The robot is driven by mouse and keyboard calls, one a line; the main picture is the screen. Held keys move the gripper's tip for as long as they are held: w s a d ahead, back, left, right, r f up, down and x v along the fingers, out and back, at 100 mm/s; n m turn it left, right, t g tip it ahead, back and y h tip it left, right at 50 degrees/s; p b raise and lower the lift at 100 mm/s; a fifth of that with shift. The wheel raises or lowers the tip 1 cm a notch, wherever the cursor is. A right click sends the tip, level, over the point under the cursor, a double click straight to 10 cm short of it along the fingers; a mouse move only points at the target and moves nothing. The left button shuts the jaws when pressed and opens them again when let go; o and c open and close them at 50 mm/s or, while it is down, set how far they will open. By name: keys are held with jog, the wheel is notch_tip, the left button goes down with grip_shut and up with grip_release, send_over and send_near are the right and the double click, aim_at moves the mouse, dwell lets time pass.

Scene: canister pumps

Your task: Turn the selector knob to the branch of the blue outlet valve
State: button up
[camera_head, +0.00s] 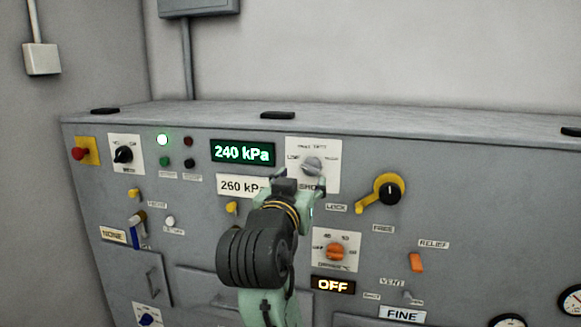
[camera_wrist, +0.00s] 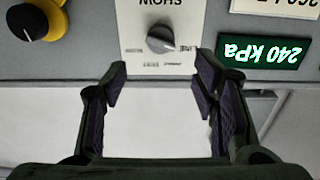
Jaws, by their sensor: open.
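A grey knob (camera_head: 313,166) sits on a white plate labelled "SHOW" on the upper panel; the wrist view shows it upside down (camera_wrist: 160,39). I cannot tell for sure which knob is the selector. My gripper (camera_head: 298,186) is in front of this plate's lower part. In the wrist view my gripper (camera_wrist: 162,85) is open and empty, its fingers apart and the knob beyond the gap between the tips. Which one is the blue outlet valve is unclear.
A green display (camera_head: 243,152) reads 240 kPa; a label (camera_head: 234,186) below reads 260 kPa. A black knob on yellow (camera_head: 388,189), an orange knob (camera_head: 336,251) and an orange switch (camera_head: 416,262) are to the right. A red button (camera_head: 79,153) and black knob (camera_head: 123,154) are at left.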

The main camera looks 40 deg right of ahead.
aim_at(310, 168)
jog(key=p+x, duration=0.2)
jog(key=x, duration=0.7)
jog(key=shift+w+d, duration=0.2)
jog(key=c, duration=1.1)
jog(key=shift+c, duration=0.2)
